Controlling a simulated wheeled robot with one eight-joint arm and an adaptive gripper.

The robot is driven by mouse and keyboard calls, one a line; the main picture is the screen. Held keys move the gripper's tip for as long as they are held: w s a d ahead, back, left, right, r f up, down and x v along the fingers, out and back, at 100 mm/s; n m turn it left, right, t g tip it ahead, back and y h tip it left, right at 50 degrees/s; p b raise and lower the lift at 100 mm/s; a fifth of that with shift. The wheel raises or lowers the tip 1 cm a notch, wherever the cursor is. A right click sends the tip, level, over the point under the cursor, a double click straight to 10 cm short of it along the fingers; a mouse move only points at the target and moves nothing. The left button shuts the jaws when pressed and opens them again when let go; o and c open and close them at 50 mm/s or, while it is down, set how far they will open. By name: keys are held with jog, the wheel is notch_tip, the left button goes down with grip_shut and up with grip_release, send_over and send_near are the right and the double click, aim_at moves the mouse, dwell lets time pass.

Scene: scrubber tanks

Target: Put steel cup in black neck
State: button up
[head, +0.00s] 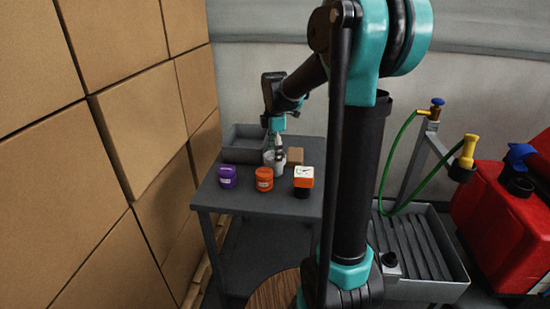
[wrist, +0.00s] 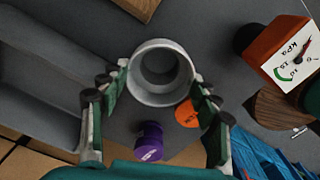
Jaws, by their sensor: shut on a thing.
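The steel cup (wrist: 145,96) is a pale grey round vessel with a dark hollow inside. It sits between the fingers of my gripper (wrist: 160,92), which is shut on it. In the head view the cup (head: 275,168) is at the small grey table, below my gripper (head: 274,150), partly hidden by the fingers. I cannot tell whether its base touches the tabletop. A black neck (head: 520,187) stands on the red tank (head: 497,215) at the far right of the head view, well away from my gripper.
On the table (head: 240,200) are a purple jar (head: 228,177), an orange jar (head: 264,179), a pressure gauge (head: 303,179), a brown block (head: 295,156) and a grey bin (head: 243,150). Stacked cartons (head: 140,120) wall the left. A drain sink (head: 415,250) with a green hose (head: 440,178) stands between table and tank.

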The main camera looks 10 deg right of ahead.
notch_tip(320, 180, up, 20)
dwell(0.4)
jog(key=shift+f, duration=0.15)
